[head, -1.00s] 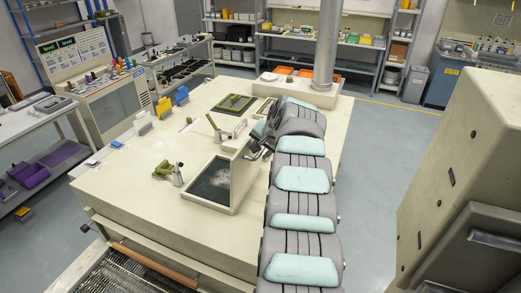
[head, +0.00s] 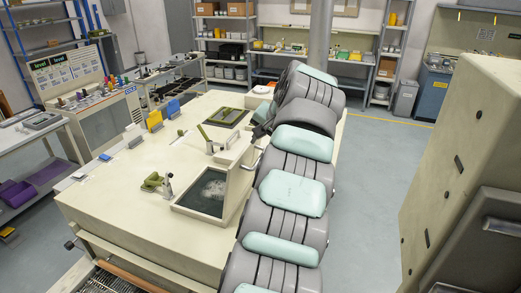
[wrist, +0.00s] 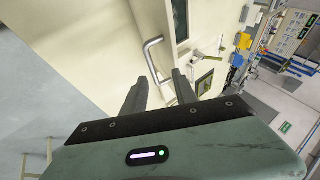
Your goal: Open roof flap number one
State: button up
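A bent metal handle (head: 254,160) shows on that panel's right side. The handle appears ahead of the fingertips, not gripped. In the head view my gripper is mostly hidden by my arm. I see no flap number.
Green clamps (head: 155,182) and a dark framed plate (head: 226,117) sit on the machine's top. A large cream housing (head: 465,170) stands at the right, with open floor between.

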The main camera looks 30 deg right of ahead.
jog(key=shift+s, duration=0.1)
jog(key=shift+c, duration=0.4)
jog(key=s+d+n, duration=0.1)
jog(key=s+d, duration=0.1)
jog(key=s+d+n+p, duration=0.1)
jog(key=s+d, duration=0.2)
jog(key=shift+s+d, duration=0.3)
jog(key=shift+d, duration=0.05)
grip_shut()
jog(key=w+a+f+p, duration=0.1)
jog(key=w+f+p, duration=0.5)
jog(key=w+f, duration=0.2)
jog(key=shift+w+a+f, duration=0.15)
jog(key=shift+w+a, duration=0.2)
jog(key=shift+a, duration=0.05)
jog(key=shift+a+f, duration=0.1)
